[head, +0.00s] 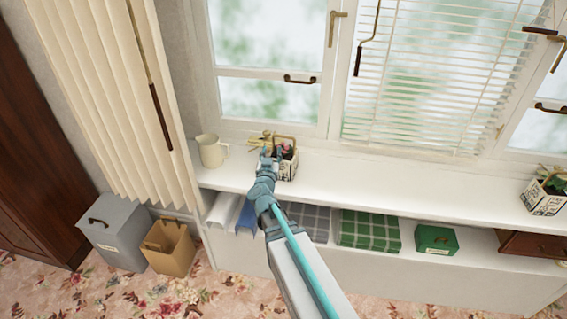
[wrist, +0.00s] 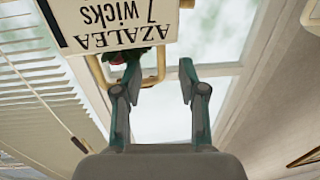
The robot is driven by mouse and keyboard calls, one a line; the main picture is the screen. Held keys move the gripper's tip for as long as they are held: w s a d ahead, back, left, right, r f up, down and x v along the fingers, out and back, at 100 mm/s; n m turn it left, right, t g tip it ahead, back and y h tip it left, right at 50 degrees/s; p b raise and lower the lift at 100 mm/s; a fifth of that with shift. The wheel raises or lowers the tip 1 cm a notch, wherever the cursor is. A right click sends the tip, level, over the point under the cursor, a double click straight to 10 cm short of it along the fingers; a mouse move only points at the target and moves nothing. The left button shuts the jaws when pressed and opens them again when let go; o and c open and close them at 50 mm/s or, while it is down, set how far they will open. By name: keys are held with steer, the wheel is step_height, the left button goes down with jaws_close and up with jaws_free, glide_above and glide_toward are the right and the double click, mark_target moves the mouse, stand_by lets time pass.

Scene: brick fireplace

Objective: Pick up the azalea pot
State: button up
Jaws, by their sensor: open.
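The azalea pot (head: 291,172) is a small white box-like pot with dark lettering and an arched tan handle (head: 284,138). It stands on the white windowsill, partly hidden by my gripper. In the wrist view its white face (wrist: 112,22) reads "AZALEA 7 wicks" upside down. A bit of green and red plant and the tan handle loop (wrist: 150,80) show below that face. My gripper (wrist: 158,88) is open, with nothing seen held between its fingers. In the head view my gripper (head: 270,155) is at the pot's left side. Whether a finger touches the handle I cannot tell.
A cream mug (head: 212,151) stands left of the pot, and a brass-coloured object (head: 259,139) is just behind my gripper. A similar planted pot (head: 545,195) is at the far right. The sill (head: 400,180) between the pots is clear. The window and blinds rise behind.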

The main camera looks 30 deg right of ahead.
mark_target(273, 144)
steer(key=shift+p+x, duration=0.55)
steer(key=shift+x, duration=2.25)
steer(key=shift+a+r, duration=0.1)
jaws_close()
